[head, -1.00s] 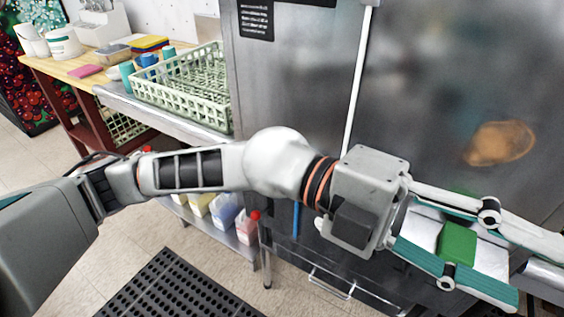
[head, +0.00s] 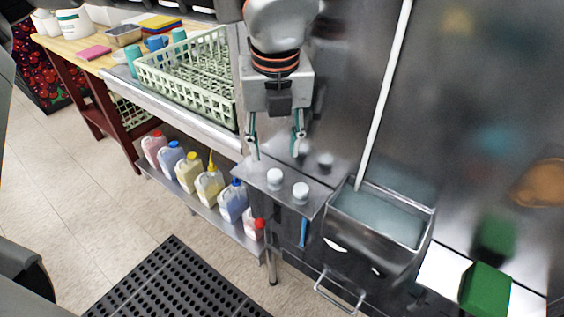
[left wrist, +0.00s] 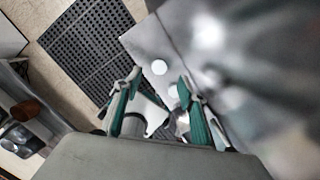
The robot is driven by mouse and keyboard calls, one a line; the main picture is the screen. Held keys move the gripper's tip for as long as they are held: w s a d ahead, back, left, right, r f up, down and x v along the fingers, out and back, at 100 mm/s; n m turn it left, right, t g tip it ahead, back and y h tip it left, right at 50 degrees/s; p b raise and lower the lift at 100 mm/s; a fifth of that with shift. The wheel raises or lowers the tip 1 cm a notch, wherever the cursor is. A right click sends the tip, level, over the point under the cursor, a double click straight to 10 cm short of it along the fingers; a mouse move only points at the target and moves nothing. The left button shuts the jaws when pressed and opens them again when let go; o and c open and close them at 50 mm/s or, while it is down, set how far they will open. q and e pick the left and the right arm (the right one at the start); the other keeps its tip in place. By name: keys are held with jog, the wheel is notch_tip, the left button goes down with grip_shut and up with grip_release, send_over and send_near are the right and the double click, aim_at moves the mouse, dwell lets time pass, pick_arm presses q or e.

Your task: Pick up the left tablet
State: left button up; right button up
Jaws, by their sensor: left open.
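Two white round tablets rest on a small steel shelf (head: 256,180) against the steel machine. The left tablet (head: 274,178) is nearer the crate, and the other tablet (head: 301,193) is a little right and nearer me. Paler spots behind them look like their reflections. My left gripper (head: 275,152) points down with its fingers apart and empty, above and behind the left tablet in the head view. In the left wrist view, the open left gripper (left wrist: 158,80) shows with both tablets; I cannot tell which is which there. My right gripper is not in view.
A steel basin (head: 382,220) stands right of the shelf. A pale green rack crate (head: 185,97) sits on the counter at left. Several bottles (head: 209,186) line the lower shelf. A green block (head: 485,290) on a white surface is at lower right. A black mat (head: 175,285) covers the floor.

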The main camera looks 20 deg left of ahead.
aim_at(274, 174)
pick_arm(q)
jog(key=shift+s+a+f, duration=0.1)
jog(key=shift+s+f, duration=0.1)
jog(key=shift+f, duration=0.15)
jog(key=shift+w+f, duration=0.1)
jog(key=shift+f, duration=0.8)
jog(key=f, duration=0.4)
jog(key=shift+w+f, duration=0.1)
jog(key=shift+w, duration=0.2)
jog(key=shift+a+f, duration=0.1)
jog(key=shift+f, duration=0.15)
jog(key=c, duration=0.9)
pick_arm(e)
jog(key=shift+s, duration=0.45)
